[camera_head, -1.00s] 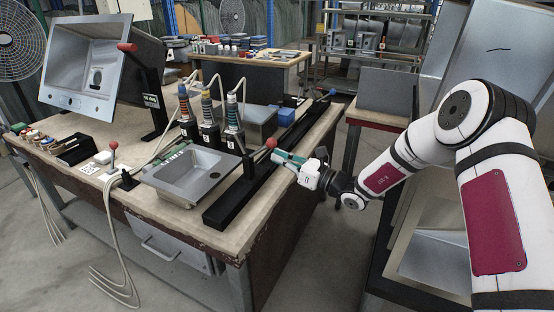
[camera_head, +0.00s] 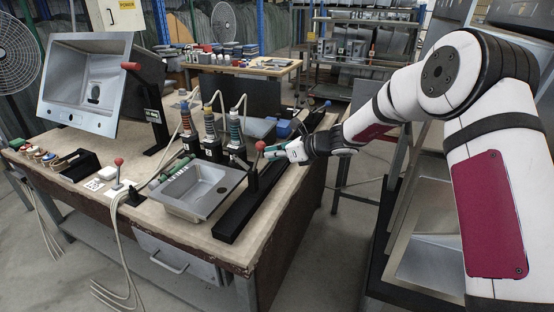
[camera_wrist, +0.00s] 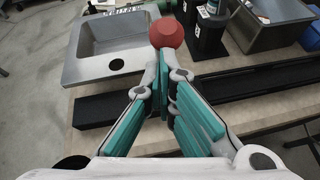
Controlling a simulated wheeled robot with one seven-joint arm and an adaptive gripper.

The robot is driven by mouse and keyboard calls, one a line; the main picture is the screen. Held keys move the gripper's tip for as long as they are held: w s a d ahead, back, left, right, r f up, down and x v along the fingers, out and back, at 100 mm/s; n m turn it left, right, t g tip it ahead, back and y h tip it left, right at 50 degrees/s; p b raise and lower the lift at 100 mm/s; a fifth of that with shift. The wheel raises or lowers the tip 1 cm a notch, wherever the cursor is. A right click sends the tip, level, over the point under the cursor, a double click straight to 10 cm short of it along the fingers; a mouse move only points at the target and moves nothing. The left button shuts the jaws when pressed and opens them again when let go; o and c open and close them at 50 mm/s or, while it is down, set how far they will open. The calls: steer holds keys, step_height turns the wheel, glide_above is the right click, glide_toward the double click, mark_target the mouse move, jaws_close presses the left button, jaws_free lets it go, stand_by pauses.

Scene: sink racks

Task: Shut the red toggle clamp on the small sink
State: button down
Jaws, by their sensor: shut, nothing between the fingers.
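The small steel sink (camera_head: 214,180) lies on the workbench; it also shows in the wrist view (camera_wrist: 83,66). At its right side, a dark lever with a red ball knob (camera_head: 260,145) stands nearly upright beside the black rail. My gripper (camera_head: 268,153), with green finger pads, is shut and empty right at this knob. In the wrist view the red knob (camera_wrist: 166,33) is just beyond my fingertips (camera_wrist: 163,56), which hide most of the lever. I cannot tell whether they touch it.
A long black rail (camera_head: 232,222) runs along the sink's right side. Several bottles with hoses (camera_head: 211,146) stand behind it. The floor right of the bench is partly clear.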

steer(key=shift+w+a+r+g+h, duration=0.2)
steer(key=shift+a+r+h, duration=0.2)
steer(key=shift+a, duration=0.2)
steer(key=shift+w+a+r+g+h, duration=0.2)
steer(key=shift+a+r+h, duration=0.2)
steer(key=shift+a, duration=0.15)
steer(key=shift+w+a+r, duration=0.2)
steer(key=shift+w+a, duration=0.05)
steer(key=shift+a, duration=0.4)
steer(key=shift+w+a+r, duration=0.15)
steer(key=shift+w+a, duration=0.05)
steer(key=shift+a, duration=0.45)
steer(key=shift+w+a+r, duration=0.2)
steer(key=shift+w+a, duration=0.05)
steer(key=shift+a, duration=0.4)
